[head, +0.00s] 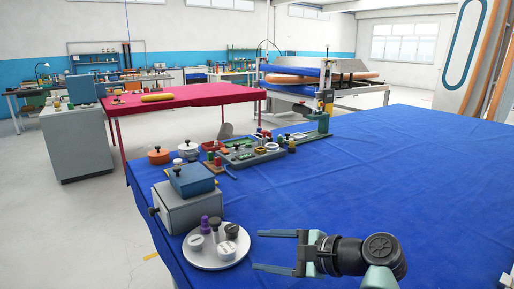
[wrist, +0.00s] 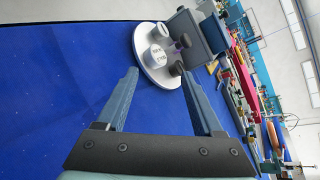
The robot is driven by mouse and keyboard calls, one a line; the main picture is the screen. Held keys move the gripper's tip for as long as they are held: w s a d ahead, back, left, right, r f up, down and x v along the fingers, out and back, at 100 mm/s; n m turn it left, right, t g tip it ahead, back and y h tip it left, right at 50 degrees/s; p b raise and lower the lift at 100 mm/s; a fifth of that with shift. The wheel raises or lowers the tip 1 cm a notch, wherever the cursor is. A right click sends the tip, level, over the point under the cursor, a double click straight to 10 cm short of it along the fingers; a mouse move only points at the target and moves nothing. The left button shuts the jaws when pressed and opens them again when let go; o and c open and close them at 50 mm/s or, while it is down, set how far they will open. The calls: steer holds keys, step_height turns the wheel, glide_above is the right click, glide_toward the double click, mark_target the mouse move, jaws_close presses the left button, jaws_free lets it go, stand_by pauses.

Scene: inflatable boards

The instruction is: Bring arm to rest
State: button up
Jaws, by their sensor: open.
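My gripper (head: 277,251) is open and empty at the front of the blue-covered table (head: 400,180). In the head view its two fingers point left, toward a round pale tray (head: 198,258) holding small white and purple-topped pieces. The fingertips are to the right of the tray; I cannot tell the exact gap. In the wrist view the open fingers (wrist: 166,85) show with blue cloth between them, and the tray (wrist: 143,62) lies beyond them. My forearm is partly cut off at the bottom of the head view.
A grey box (head: 185,212) with a blue block (head: 192,180) on top stands behind the tray. Farther back are an orange pot (head: 158,155), a white pot (head: 188,150) and a parts tray (head: 250,155). The table's right side is clear. A red-covered table (head: 190,98) stands beyond.

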step_height(320, 180, up, 18)
steer(key=w+n+t+h, duration=0.1)
steer(key=n+t+h, duration=0.6)
steer(key=n+t, duration=0.15)
steer(key=s+a+r+n+t+h, duration=0.3)
steer(key=s+r+n+t, duration=0.65)
steer(key=s+r, duration=1.3)
step_height(320, 180, up, 14)
steer(key=m+t+h+p, duration=0.1)
steer(key=m+t+p, duration=0.1)
steer(key=p, duration=1.2)
steer(key=shift+s+d+m, duration=0.2)
steer(key=shift+d+m, duration=0.1)
steer(key=shift+d, duration=0.1)
